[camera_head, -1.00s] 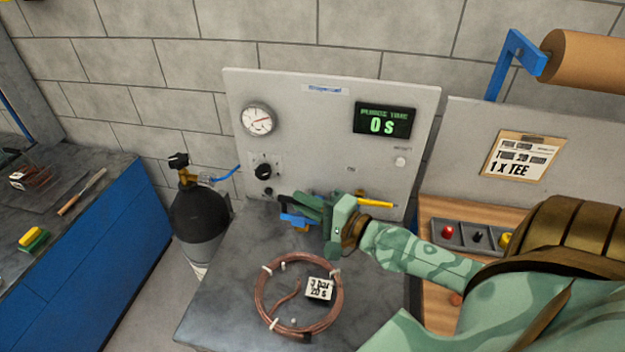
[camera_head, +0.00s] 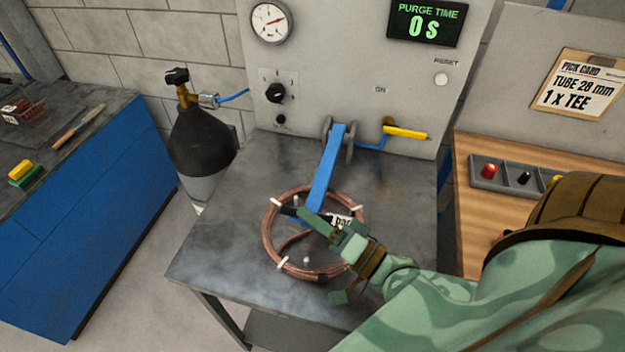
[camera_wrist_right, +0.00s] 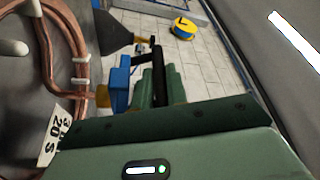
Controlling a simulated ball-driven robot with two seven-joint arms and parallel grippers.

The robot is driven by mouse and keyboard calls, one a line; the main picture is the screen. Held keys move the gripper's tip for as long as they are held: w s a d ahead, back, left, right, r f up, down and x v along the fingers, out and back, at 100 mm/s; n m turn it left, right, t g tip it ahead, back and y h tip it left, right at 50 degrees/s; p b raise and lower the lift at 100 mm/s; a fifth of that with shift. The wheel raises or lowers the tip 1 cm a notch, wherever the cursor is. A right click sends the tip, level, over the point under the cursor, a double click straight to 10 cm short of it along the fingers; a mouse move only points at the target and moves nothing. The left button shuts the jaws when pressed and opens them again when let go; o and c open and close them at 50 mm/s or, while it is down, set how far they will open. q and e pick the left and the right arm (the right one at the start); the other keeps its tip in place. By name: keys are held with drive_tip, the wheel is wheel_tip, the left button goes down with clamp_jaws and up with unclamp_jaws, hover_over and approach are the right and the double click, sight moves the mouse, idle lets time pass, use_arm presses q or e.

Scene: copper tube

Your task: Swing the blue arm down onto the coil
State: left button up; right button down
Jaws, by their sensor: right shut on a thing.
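The blue arm (camera_head: 328,170) is hinged on the panel at the back of the bench. It slopes down toward me, and its free end lies over the far part of the copper coil (camera_head: 268,243). Whether it touches the coil I cannot tell. My right gripper (camera_head: 308,218) is shut on the blue arm's dark handle at that end. In the right wrist view, the blue arm (camera_wrist_right: 120,84) shows beside my fingers (camera_wrist_right: 157,85), with the coil (camera_wrist_right: 78,50) at the left. A white card on the coil is partly hidden by my gripper. My left gripper is out of view.
The panel has a gauge (camera_head: 270,22), a purge display (camera_head: 425,22) reading 0 s and a yellow-handled lever (camera_head: 406,132) right of the hinge. A dark gas cylinder (camera_head: 200,140) stands left of the bench (camera_head: 215,255). The bench's front left is clear.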

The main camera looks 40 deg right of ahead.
drive_tip(key=shift+s+f, duration=0.1)
drive_tip(key=shift+f, duration=0.35)
drive_tip(key=c, duration=1.7)
unclamp_jaws()
drive_tip(key=v, duration=1.2)
drive_tip(key=shift+r, duration=0.15)
